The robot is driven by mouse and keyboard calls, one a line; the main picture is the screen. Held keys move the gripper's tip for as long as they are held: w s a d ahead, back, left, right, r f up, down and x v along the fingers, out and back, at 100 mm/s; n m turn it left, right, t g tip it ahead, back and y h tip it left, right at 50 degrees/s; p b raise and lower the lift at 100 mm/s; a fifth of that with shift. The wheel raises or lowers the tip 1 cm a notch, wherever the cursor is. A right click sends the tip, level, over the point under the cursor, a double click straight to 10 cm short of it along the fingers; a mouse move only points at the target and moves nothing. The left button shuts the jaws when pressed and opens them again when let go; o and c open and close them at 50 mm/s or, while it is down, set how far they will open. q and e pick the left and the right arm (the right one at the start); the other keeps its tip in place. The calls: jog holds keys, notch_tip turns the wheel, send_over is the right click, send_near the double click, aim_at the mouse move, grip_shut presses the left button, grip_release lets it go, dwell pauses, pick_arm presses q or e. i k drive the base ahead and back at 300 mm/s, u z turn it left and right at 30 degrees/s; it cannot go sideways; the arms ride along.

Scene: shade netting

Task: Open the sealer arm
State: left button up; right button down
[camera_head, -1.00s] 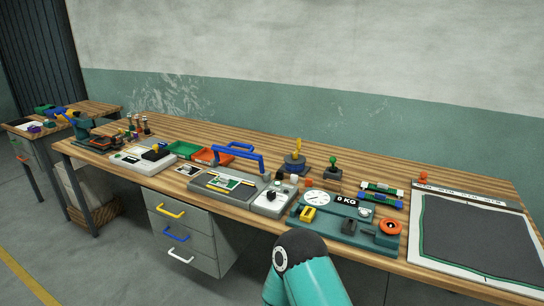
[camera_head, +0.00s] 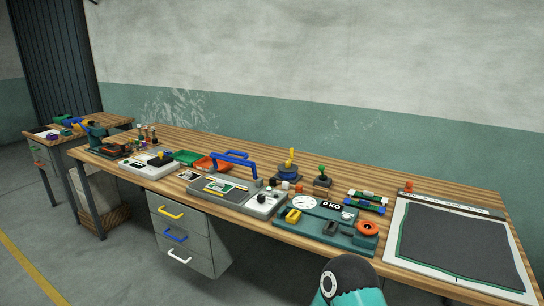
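The sealer (camera_head: 212,192) is a grey flat unit on the long wooden bench, left of the picture's middle. Its blue arm (camera_head: 232,161), with a looped blue handle, shows along the back side of the unit. At this size I cannot tell how far the arm is raised. Only a teal and black link of one of my arms shows at the bottom edge, right of centre and in front of the bench, apart from the sealer. Neither gripper is in view.
Right of the sealer are a grey control box (camera_head: 263,203), a teal scale station (camera_head: 320,232) and a dark mat (camera_head: 458,241). Red (camera_head: 207,164) and green (camera_head: 187,156) trays stand behind left. Drawers (camera_head: 180,233) are under the bench. A smaller table (camera_head: 45,141) stands far left.

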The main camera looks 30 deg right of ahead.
aim_at(243, 162)
jog(key=z, duration=0.3)
jog(key=i, duration=1)
jog(key=z, duration=0.05)
